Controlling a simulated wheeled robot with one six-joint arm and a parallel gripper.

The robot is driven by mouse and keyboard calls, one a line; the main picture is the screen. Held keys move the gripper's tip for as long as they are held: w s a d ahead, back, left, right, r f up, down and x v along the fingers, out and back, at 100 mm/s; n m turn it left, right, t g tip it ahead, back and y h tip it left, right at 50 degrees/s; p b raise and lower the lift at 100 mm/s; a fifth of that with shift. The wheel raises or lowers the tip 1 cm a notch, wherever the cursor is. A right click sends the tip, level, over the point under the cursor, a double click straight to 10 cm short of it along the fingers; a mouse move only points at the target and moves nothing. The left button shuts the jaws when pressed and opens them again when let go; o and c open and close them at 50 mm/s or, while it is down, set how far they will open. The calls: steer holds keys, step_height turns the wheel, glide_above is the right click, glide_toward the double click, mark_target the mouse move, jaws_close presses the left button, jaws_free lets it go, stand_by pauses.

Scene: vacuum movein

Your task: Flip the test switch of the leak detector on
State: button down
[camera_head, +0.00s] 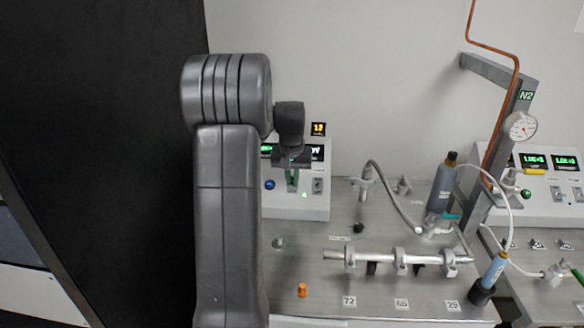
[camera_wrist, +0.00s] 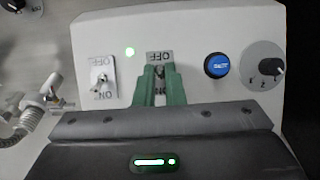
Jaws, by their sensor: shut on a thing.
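The leak detector is the white box (camera_head: 312,206) behind my gripper in the head view; its panel fills the wrist view (camera_wrist: 205,50). My gripper (camera_head: 292,183) is at the panel, and its two green fingers (camera_wrist: 160,82) are closed around the lever of the middle toggle switch (camera_wrist: 160,58). The lever is mostly hidden between the fingers. An upside-down OFF label shows beyond the fingertips. A second toggle switch (camera_wrist: 102,78) with OFF and ON labels stands free to the left in the wrist view. Which switch is marked test cannot be read.
A lit green lamp (camera_wrist: 130,51), a blue button (camera_wrist: 216,66) and a black knob (camera_wrist: 270,67) flank the gripped switch. Valves and hose (camera_head: 392,195), a clamped metal tube (camera_head: 400,258) and a blue cylinder (camera_head: 440,188) occupy the bench to the right.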

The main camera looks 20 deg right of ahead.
steer(key=g+p, duration=0.1)
steer(key=p, duration=0.1)
steer(key=w+r+g+y+p, duration=0.1)
steer(key=p, duration=0.2)
steer(key=shift+d+p, duration=0.25)
steer(key=shift+p, duration=0.1)
steer(key=shift+w+d+g+y+p, duration=0.15)
steer(key=shift+g+y+p, duration=0.15)
steer(key=shift+g+p, duration=0.6)
steer(key=shift+w+d+f+g+y+p, duration=0.1)
steer(key=shift+w+g+y+p, duration=0.15)
steer(key=shift+p, duration=0.2)
steer(key=shift+w+f+g+y+p, duration=0.1)
steer(key=shift+g+y+p, duration=0.05)
steer(key=shift+g+p, duration=0.25)
steer(key=shift+w+d+f+g+y, duration=0.1)
steer(key=shift+w+g+y, duration=0.25)
steer(key=shift+g, duration=0.4)
steer(key=shift+s, duration=0.1)
steer(key=c, duration=1.5)
jaws_free()
